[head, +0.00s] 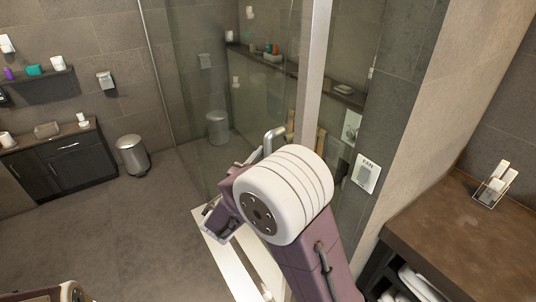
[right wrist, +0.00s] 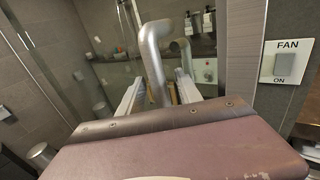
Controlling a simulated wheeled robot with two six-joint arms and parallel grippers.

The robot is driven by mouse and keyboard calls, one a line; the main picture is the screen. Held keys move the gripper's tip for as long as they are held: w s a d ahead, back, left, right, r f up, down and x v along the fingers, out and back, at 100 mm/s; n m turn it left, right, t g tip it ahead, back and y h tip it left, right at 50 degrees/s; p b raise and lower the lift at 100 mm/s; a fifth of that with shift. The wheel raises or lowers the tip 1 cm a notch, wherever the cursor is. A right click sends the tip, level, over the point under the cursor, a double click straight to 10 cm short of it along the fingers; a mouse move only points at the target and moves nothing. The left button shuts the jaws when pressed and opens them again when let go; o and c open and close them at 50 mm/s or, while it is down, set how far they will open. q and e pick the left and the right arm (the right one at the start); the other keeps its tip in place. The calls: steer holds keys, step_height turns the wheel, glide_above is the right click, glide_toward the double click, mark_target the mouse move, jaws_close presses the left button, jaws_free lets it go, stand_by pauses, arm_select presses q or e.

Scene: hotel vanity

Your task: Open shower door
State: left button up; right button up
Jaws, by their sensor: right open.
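The glass shower door (head: 215,85) stands to the left of a light upright post (head: 313,65). Its curved metal handle (head: 272,137) shows just above the white joint of my right arm. In the right wrist view the handle (right wrist: 153,62) rises between the two fingers of my right gripper (right wrist: 158,90). The fingers are apart, one on each side of the bar, and I see a gap beside it. Its lower end is hidden behind the gripper body. In the head view my right arm hides most of this gripper. My left gripper is out of view.
A fan switch plate (head: 367,172) is on the wall right of the post. A brown counter (head: 470,240) stands at right. A metal bin (head: 132,155) and dark cabinet (head: 65,165) stand at left. The floor (head: 110,235) between is clear.

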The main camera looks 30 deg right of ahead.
steer(key=shift+w, duration=0.15)
jaws_close()
stand_by(1.3)
